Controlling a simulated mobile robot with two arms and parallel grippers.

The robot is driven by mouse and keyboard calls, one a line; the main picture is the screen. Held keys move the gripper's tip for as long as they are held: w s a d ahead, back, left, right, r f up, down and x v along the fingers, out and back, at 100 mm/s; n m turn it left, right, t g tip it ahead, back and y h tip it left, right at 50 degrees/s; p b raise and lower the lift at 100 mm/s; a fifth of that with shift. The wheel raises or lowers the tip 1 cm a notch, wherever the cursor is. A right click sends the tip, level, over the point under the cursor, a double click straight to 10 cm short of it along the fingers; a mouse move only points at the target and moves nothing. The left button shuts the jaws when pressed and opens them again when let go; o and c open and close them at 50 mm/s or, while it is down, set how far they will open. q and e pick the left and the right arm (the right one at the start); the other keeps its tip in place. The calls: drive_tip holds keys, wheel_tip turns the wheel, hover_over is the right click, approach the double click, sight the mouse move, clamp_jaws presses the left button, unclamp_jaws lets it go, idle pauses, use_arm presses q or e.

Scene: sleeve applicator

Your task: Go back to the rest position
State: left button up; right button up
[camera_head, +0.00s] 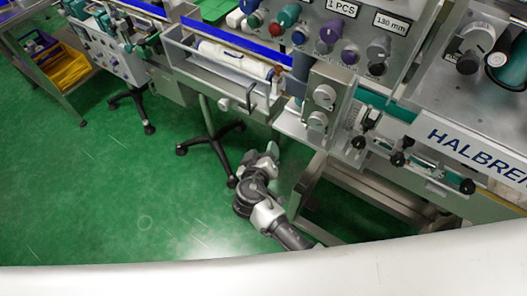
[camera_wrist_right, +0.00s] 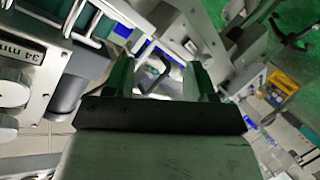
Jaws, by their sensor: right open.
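My right gripper (camera_head: 271,152) is in the middle of the head view, above the green floor and just in front of the machine. In the right wrist view its two fingers (camera_wrist_right: 160,78) are spread apart with nothing held between them. A dark handle (camera_wrist_right: 153,76) shows beyond the gap between the fingers. In the head view the gripper is below and apart from the metal tray (camera_head: 222,66), which holds a white roll (camera_head: 234,60). My left gripper is in neither view.
The machine with several coloured knobs (camera_head: 328,32) runs along the top and right. A HALBREN-labelled panel (camera_head: 470,150) is at the right. A wheeled stand (camera_head: 213,145) is left of my gripper. A yellow bin (camera_head: 70,72) sits far left. The green floor (camera_head: 110,200) is open at lower left.

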drive_tip(key=s+d+f+n+g+y, duration=0.1)
drive_tip(key=s+d+f+g, duration=0.3)
drive_tip(key=f, duration=0.5)
drive_tip(key=s+d+f+g+y, duration=0.1)
drive_tip(key=s+d+f, duration=0.1)
drive_tip(key=s+f, duration=0.55)
drive_tip(key=s+d+f+n+g+y, duration=0.1)
drive_tip(key=s+d+f+g, duration=0.2)
drive_tip(key=f, duration=0.7)
drive_tip(key=s+d+f+m+g, duration=0.1)
drive_tip(key=s+d+f, duration=0.2)
drive_tip(key=s, duration=0.5)
drive_tip(key=s+d+f+m+g, duration=0.1)
drive_tip(key=s+d+f, duration=0.3)
drive_tip(key=s, duration=0.5)
drive_tip(key=s+d+f+m+g+y, duration=0.1)
drive_tip(key=s+d+f+g, duration=0.1)
drive_tip(key=s, duration=0.7)
wheel_tip(320, 180, down, 2)
drive_tip(key=shift+d+f+m+g, duration=0.2)
drive_tip(key=shift+d+m+g, duration=0.15)
drive_tip(key=shift+d, duration=0.45)
drive_tip(key=shift+s, duration=0.1)
drive_tip(key=shift+c, duration=0.2)
